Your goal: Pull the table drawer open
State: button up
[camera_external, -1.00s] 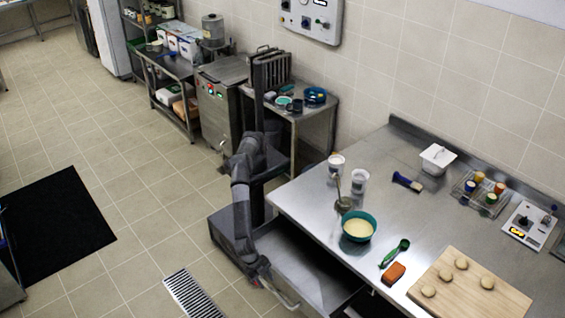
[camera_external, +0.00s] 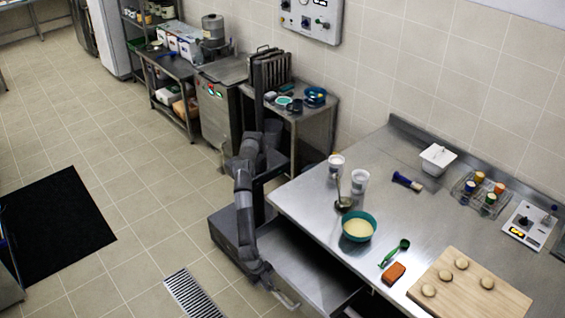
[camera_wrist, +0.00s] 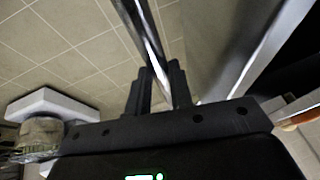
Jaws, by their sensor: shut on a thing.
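The table drawer (camera_external: 312,272) stands pulled out from under the front edge of the steel table (camera_external: 300,200), and its grey inside shows. Its long metal handle (camera_external: 288,301) is at the drawer's front, low in the external view. My gripper (camera_external: 272,288) is at this handle. In the wrist view, the bright handle bar (camera_wrist: 143,30) runs down between the two black fingers of my gripper (camera_wrist: 158,88), which is shut on it. The fingers hide part of the bar.
On the tabletop are a teal bowl (camera_external: 358,227), a ladle (camera_external: 343,203), white cups (camera_external: 360,180), a green scoop (camera_external: 395,254), an orange sponge (camera_external: 394,273) and a wooden board (camera_external: 440,290) with dough balls. The floor left of the drawer is open, with a drain grate (camera_external: 193,295).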

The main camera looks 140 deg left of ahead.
grip_shut()
jog(key=shift+d, duration=0.1)
jog(key=shift+w+d, duration=0.1)
jog(key=shift+d, duration=2.15)
jog(key=o, duration=0.7)
grip_release()
